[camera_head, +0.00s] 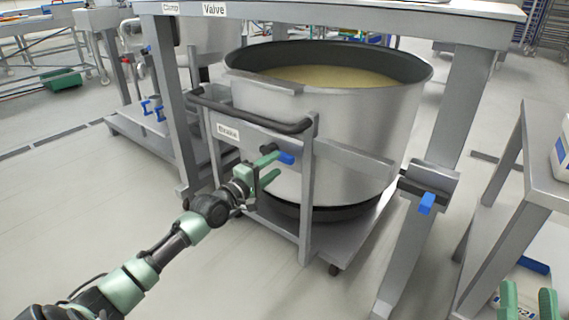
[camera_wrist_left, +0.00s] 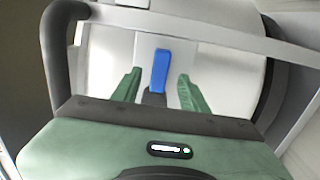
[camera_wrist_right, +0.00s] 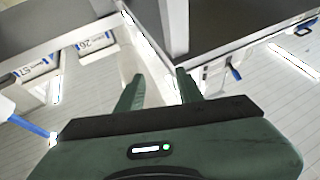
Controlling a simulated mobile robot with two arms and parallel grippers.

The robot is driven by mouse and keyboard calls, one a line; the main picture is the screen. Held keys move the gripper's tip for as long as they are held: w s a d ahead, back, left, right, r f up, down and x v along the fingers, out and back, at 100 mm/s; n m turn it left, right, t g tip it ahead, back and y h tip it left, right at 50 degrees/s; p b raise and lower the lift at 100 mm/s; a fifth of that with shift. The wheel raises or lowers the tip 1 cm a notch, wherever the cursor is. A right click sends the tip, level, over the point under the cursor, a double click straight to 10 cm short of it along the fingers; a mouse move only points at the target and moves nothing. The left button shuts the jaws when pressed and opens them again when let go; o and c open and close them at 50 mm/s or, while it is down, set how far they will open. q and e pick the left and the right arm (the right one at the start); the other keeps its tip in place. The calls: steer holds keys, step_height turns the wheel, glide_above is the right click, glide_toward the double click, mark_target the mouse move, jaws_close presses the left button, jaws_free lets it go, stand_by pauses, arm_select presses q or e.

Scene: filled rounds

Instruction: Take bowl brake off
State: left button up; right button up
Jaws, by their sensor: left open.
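The large steel bowl (camera_head: 350,130), filled with a yellowish-brown mass, sits on a grey wheeled cart (camera_head: 330,245) with a black push bar. A "Brake" label (camera_head: 228,132) is on the cart's frame. The brake lever's blue grip (camera_head: 286,157) sticks out beside the bowl; it also shows in the left wrist view (camera_wrist_left: 160,70). My left gripper (camera_head: 271,167) is open at the lever. In its wrist view the blue grip stands between the two fingers, with a gap on both sides. My right gripper (camera_head: 528,300) is open and empty at the lower right.
A grey frame labelled "Clamp" and "Valve" (camera_head: 214,9) stands over the bowl. A second blue-handled lever (camera_head: 427,203) is on its right leg. A grey table (camera_head: 548,150) is at the right. The floor (camera_head: 100,220) at the left is clear.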

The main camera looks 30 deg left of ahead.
mark_target(282, 160)
arm_select(q)
steer(key=w+b, duration=0.1)
steer(key=w, duration=0.3)
steer(key=shift+d, duration=0.15)
arm_select(e)
steer(key=s+r+t+y, duration=0.1)
steer(key=s+r+t, duration=0.3)
steer(key=r, duration=0.1)
steer(key=shift+d+r+y, duration=0.15)
steer(key=shift+y, duration=0.15)
steer(key=shift+s, duration=0.1)
arm_select(q)
jaws_close()
stand_by(0.6)
